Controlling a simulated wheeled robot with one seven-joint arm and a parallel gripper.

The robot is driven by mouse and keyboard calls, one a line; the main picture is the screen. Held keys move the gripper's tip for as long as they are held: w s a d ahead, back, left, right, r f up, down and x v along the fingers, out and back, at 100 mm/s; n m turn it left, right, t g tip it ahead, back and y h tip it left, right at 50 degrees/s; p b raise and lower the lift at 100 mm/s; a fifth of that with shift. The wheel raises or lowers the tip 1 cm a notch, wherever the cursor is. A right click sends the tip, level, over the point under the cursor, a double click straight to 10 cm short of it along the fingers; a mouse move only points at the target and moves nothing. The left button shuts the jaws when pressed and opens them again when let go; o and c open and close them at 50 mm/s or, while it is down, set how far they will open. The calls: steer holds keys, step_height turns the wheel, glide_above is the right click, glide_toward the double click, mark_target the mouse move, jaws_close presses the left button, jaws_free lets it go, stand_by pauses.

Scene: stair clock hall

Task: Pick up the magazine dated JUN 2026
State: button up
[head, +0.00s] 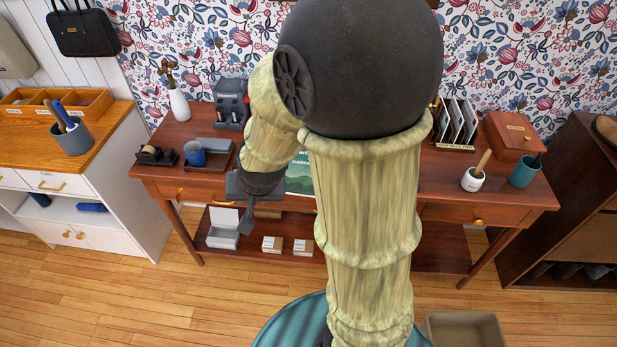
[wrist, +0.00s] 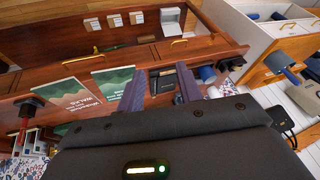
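Two magazines with green landscape covers lie on the brown desk. In the wrist view, one magazine (wrist: 82,100) lies further left and another magazine (wrist: 113,84) lies partly behind my left finger. I cannot read a date on either. In the head view, a green magazine (head: 299,178) shows partly behind my arm. My gripper (wrist: 160,85) is open, with its two fingers apart and nothing held. It hangs near the desk's front edge, left of the magazine in the head view; it shows there too (head: 246,212).
The desk (head: 445,180) also bears a blue mug (head: 194,153), a tape dispenser (head: 155,155), a white vase (head: 179,104), a file rack (head: 455,125), a wooden box (head: 517,136) and a teal cup (head: 524,172). Its lower shelf holds small boxes (head: 272,244). A white cabinet (head: 120,190) stands left.

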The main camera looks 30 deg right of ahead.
steer(key=w+f+m+t+h+b, duration=0.5)
steer(key=w+f+m+b, duration=0.5)
steer(key=w+f+m, duration=0.35)
steer(key=s+d+f+m+g+h+b, duration=0.1)
steer(key=s+f+m+g+h+b, duration=0.1)
steer(key=s+f+m+h+b, duration=0.1)
steer(key=s+d+f+m+g+h+b, duration=0.1)
steer(key=s+f+m+h+b, duration=0.3)
steer(key=m+h, duration=0.5)
step_height(320, 180, down, 3)
steer(key=shift+s+d+m+g+h+b, duration=0.15)
steer(key=shift+s+m+g+h+b, duration=0.2)
steer(key=shift+m+g+b, duration=0.7)
steer(key=shift+t, duration=0.25)
steer(key=x, duration=1.2)
steer(key=shift+w+d, duration=0.15)
